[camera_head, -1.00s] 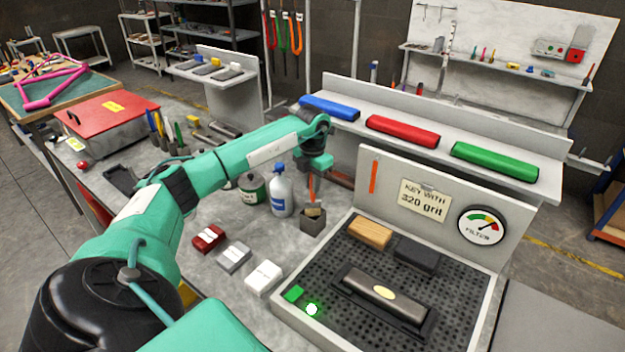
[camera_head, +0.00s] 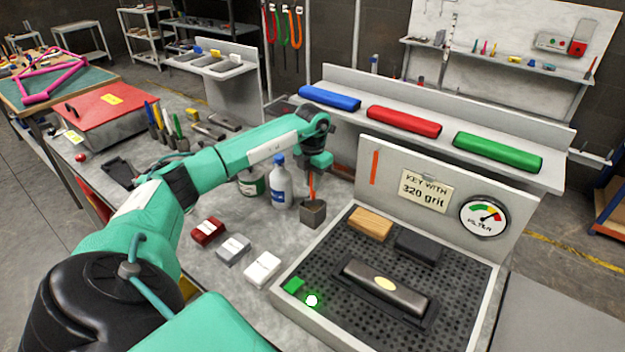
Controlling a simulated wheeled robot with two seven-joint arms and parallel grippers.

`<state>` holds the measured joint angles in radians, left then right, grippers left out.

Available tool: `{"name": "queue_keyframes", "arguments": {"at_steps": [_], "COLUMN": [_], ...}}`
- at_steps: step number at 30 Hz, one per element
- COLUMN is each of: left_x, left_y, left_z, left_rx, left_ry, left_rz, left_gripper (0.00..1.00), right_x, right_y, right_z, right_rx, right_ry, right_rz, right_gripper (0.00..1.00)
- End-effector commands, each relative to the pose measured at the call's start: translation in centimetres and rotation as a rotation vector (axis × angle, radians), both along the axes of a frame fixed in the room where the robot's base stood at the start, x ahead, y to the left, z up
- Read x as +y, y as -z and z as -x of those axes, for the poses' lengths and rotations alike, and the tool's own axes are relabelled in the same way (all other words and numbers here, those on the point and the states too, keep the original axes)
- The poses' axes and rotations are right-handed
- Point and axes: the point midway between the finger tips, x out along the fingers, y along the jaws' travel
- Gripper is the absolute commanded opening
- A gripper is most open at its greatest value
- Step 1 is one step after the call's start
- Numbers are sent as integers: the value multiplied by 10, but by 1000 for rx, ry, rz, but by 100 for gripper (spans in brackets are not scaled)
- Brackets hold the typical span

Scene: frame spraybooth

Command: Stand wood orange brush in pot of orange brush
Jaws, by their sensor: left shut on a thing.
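My left gripper (camera_head: 314,170) points down and is shut on the orange brush (camera_head: 312,187), near the bottle. The brush is about upright, and its lower end reaches into the mouth of the small grey square pot (camera_head: 313,214). The pot stands on the bench just left of the perforated tray. The pot's wall hides the lower end of the brush, so I cannot tell whether it touches the bottom. My right gripper is out of view.
A white bottle (camera_head: 281,185) and a green-labelled can (camera_head: 250,183) stand close left of the pot. Red (camera_head: 208,231), grey (camera_head: 234,248) and white (camera_head: 262,268) blocks lie in front. The perforated tray (camera_head: 290,315) borders the right side.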

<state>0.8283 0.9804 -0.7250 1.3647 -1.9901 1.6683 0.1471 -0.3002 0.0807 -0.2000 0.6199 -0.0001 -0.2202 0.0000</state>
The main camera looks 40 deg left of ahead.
Motion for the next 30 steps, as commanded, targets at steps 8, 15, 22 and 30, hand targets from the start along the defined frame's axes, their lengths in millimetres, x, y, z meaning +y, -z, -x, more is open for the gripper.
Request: {"name": "queue_keyframes", "arguments": {"at_steps": [8, 15, 22, 30], "left_x": [0, 0, 0, 0], "left_y": [7, 11, 16, 16], "left_z": [0, 0, 0, 0], "left_rx": [0, 1, 1, 1], "left_ry": [0, 0, 0, 0], "left_rz": [0, 0, 0, 0], "left_gripper": [0, 0, 0, 0], "right_x": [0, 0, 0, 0], "right_y": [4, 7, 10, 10], "right_z": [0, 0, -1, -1], "right_rx": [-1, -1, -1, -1], "right_ry": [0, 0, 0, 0], "right_rz": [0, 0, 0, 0], "right_gripper": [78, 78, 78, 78]}}
